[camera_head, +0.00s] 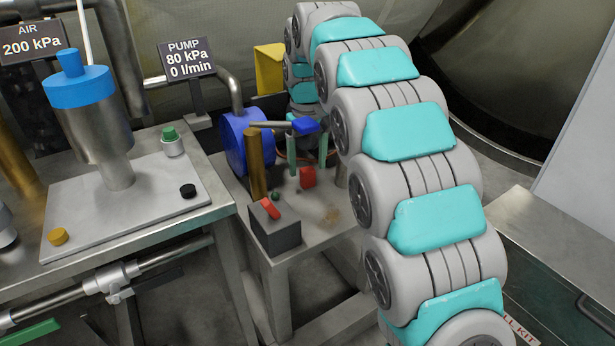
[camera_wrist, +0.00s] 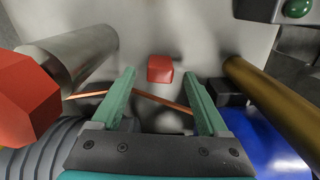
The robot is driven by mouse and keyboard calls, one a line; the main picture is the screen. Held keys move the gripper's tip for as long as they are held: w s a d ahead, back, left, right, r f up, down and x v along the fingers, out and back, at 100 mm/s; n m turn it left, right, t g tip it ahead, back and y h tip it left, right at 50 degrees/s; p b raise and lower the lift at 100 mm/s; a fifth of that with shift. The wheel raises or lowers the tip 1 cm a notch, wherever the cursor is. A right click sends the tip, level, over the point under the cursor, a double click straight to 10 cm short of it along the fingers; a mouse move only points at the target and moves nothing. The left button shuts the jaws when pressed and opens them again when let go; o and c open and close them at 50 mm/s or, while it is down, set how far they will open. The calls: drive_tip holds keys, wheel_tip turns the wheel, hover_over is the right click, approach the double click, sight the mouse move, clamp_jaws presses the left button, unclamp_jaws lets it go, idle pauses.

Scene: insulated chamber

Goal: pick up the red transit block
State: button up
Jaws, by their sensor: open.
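The red transit block (camera_head: 307,177) sits on the small metal stand among fittings. It is a small rounded red block. In the wrist view the red block (camera_wrist: 160,69) lies on the pale surface, just beyond the fingertips and centred between them. My gripper (camera_head: 306,161) points down above the stand, its teal fingers apart. In the wrist view my gripper (camera_wrist: 160,88) is open, with nothing held between its fingers. The exact gap between fingertips and block cannot be told.
A brass post (camera_head: 256,164), a blue pump (camera_head: 236,142) and a dark box with a red lever (camera_head: 270,208) crowd the stand's left.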

sight(308, 177)
drive_tip(key=shift+f, duration=1.45)
clamp_jaws()
